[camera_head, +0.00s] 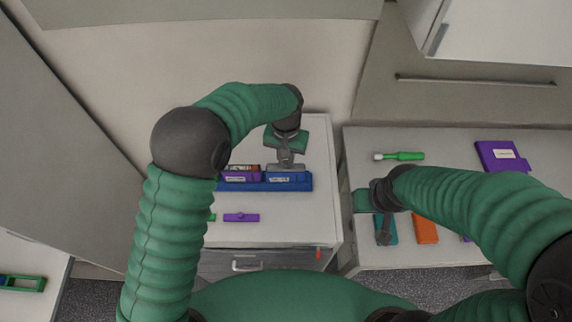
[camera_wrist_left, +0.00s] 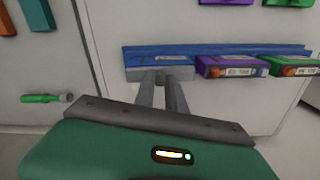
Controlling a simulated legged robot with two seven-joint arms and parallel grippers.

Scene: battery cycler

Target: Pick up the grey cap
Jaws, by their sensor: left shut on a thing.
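The grey cap (camera_head: 288,168) sits at the back of the right-hand blue block (camera_head: 287,178) in the blue rack (camera_head: 265,187). It also shows in the left wrist view as a grey strip (camera_wrist_left: 160,74) at the rack's edge. My left gripper (camera_head: 286,160) comes down from above and behind, and its fingers (camera_wrist_left: 162,82) are shut on the cap. The cap still touches or lies very close to the blue block; any gap is too small to tell. My right gripper (camera_head: 384,236) hangs over the right-hand table, near a teal block, its fingertips unclear.
A purple block (camera_head: 240,178) stands in the rack beside the blue one. A small purple piece (camera_head: 241,218) lies in front. The right-hand table (camera_head: 440,145) holds a green screwdriver (camera_head: 404,156), a purple box (camera_head: 500,156) and an orange block (camera_head: 426,229).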

